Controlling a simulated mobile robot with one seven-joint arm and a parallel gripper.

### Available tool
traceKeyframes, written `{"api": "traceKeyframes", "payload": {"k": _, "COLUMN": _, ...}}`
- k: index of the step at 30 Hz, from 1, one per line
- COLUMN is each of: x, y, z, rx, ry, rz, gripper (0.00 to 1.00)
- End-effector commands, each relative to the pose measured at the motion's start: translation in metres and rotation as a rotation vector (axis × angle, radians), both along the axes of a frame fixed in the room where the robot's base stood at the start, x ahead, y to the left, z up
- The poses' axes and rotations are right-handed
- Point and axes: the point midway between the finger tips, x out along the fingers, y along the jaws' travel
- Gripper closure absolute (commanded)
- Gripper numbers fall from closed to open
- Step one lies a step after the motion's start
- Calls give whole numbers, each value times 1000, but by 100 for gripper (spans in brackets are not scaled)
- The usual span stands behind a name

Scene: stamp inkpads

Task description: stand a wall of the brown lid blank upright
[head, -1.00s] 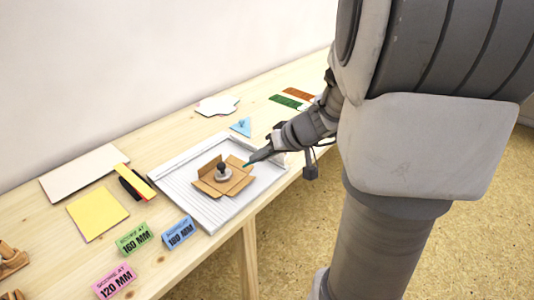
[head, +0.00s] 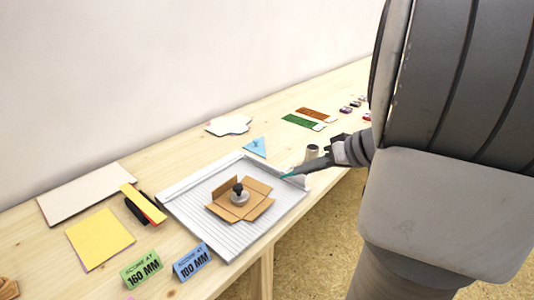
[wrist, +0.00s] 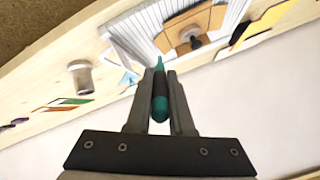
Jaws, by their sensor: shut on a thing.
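The brown lid blank (head: 262,207) sits on the grooved white scoring board (head: 190,207). Its back-left and front-left walls look raised; the flaps on the right side look flat or nearly flat. A dark-knobbed weight (head: 239,195) stands in its middle. My gripper (head: 297,174) is to the right of the blank, over the board's right edge and apart from the blank. In the wrist view my gripper (wrist: 160,100) is shut on a teal pointed tool (wrist: 160,85), its tip pointing forward. The blank (wrist: 205,22) shows beyond it, partly cut off.
A small cup (head: 312,152) stands right of the board. Blue (head: 190,262) and green (head: 141,269) score signs stand in front. A yellow sheet (head: 100,239), white sheet (head: 88,192), blue triangle (head: 256,147) and colored strips (head: 300,121) lie around the board.

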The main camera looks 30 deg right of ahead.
Motion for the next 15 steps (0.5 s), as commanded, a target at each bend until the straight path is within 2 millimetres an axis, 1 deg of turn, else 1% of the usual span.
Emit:
{"api": "traceKeyframes", "payload": {"k": 4, "x": -1, "y": 0, "z": -3, "rx": -1, "ry": -1, "rz": 1, "gripper": 100}}
{"api": "traceKeyframes", "payload": {"k": 12, "x": -1, "y": 0, "z": -22, "rx": 0, "ry": 0, "rz": 0, "gripper": 100}}
{"api": "traceKeyframes", "payload": {"k": 15, "x": -1, "y": 0, "z": -25, "rx": 2, "ry": 1, "rz": 0, "gripper": 100}}
